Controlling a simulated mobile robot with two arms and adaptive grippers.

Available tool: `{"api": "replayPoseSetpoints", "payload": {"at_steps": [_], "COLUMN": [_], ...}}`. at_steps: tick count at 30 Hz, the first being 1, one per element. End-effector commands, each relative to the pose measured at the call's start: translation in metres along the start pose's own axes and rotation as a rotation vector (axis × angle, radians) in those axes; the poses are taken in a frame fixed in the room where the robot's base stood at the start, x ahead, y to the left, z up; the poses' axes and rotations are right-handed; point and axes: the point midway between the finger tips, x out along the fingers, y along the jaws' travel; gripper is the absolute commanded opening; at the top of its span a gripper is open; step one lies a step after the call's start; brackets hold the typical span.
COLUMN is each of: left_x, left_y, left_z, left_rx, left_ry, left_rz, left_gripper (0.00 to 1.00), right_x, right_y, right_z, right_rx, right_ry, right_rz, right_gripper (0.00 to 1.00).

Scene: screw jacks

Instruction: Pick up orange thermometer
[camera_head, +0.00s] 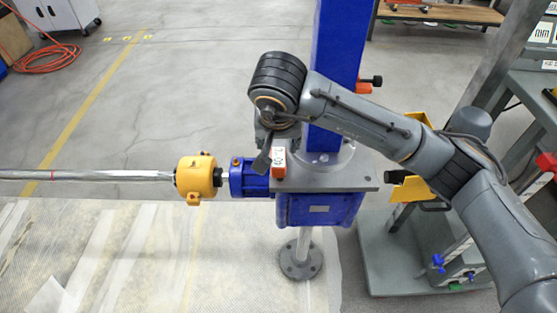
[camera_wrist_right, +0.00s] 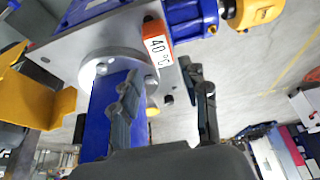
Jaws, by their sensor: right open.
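The orange thermometer (camera_head: 279,164) is a small orange block with a white "40 °C" label. It sits on the grey plate (camera_head: 345,180) of the blue screw jack, close to its left edge. In the right wrist view the thermometer (camera_wrist_right: 158,42) shows beyond the fingertips, a little left of the middle between them. My right gripper (camera_head: 264,157) is just left of and above the thermometer in the head view, with one finger plainly visible. In the wrist view the right gripper (camera_wrist_right: 168,82) is open with nothing between its fingers. My left gripper is not in view.
A tall blue column (camera_head: 338,60) rises from the plate beside my right gripper. A blue motor flange (camera_head: 249,178) and yellow coupling (camera_head: 196,178) lie left, on a long shaft (camera_head: 90,175). A yellow bracket (camera_head: 410,188) stands right. Open floor lies at left.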

Motion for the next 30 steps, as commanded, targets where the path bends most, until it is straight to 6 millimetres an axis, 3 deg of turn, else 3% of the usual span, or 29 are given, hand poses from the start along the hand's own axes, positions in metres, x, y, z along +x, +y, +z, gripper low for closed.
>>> {"api": "replayPoseSetpoints", "payload": {"at_steps": [3,11,21,29,30], "left_x": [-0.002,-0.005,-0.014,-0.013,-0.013], "left_y": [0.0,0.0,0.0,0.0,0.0], "left_z": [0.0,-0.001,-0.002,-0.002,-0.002], "left_rx": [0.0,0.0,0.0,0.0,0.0], "left_ry": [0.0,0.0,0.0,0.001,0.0], "left_rz": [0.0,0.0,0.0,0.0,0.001], "left_gripper": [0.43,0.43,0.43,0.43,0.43], "right_x": [0.02,0.039,0.082,0.086,0.086], "right_y": [0.0,-0.001,0.0,0.0,0.0], "right_z": [0.001,0.001,0.001,0.001,0.001], "right_rx": [0.002,0.001,0.001,0.0,0.0], "right_ry": [-0.004,-0.002,-0.003,0.0,0.0], "right_rz": [0.0,-0.003,-0.003,-0.003,-0.003], "right_gripper": [0.45,0.45,0.45,0.45,0.41]}}
